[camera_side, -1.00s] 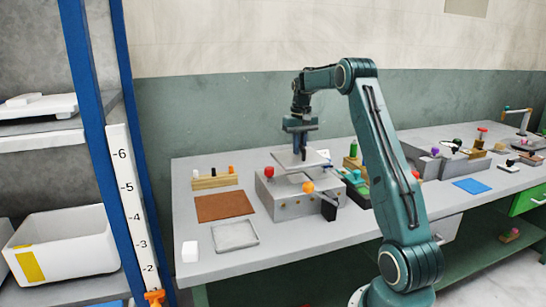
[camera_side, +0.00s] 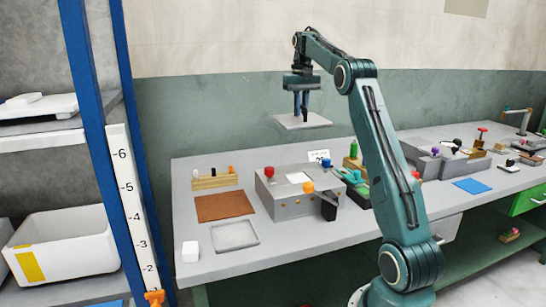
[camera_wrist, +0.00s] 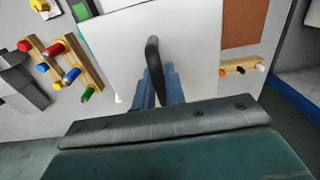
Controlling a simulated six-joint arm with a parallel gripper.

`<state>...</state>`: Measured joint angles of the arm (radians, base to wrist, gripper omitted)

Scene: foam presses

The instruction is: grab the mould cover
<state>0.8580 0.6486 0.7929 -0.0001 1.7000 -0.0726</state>
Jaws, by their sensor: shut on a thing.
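The mould cover (camera_side: 290,121) is a flat pale grey plate with a dark upright handle. It hangs level in the air above the grey press box (camera_side: 283,203), clear of it. My gripper (camera_side: 302,112) is above the plate and shut on its handle. In the wrist view my gripper (camera_wrist: 158,88) closes on the dark curved handle, and the cover (camera_wrist: 185,32) fills the middle. The box's top is exposed and shows a white patch (camera_side: 299,178), a red knob (camera_side: 269,171) and an orange knob (camera_side: 308,187).
A brown mat (camera_side: 225,207), a shallow grey tray (camera_side: 235,236) and a white cube (camera_side: 190,251) lie left of the box. A wooden rack (camera_side: 215,181) stands behind the mat. More presses (camera_side: 450,160) stand at right. A blue shelf post (camera_side: 98,130) rises at left.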

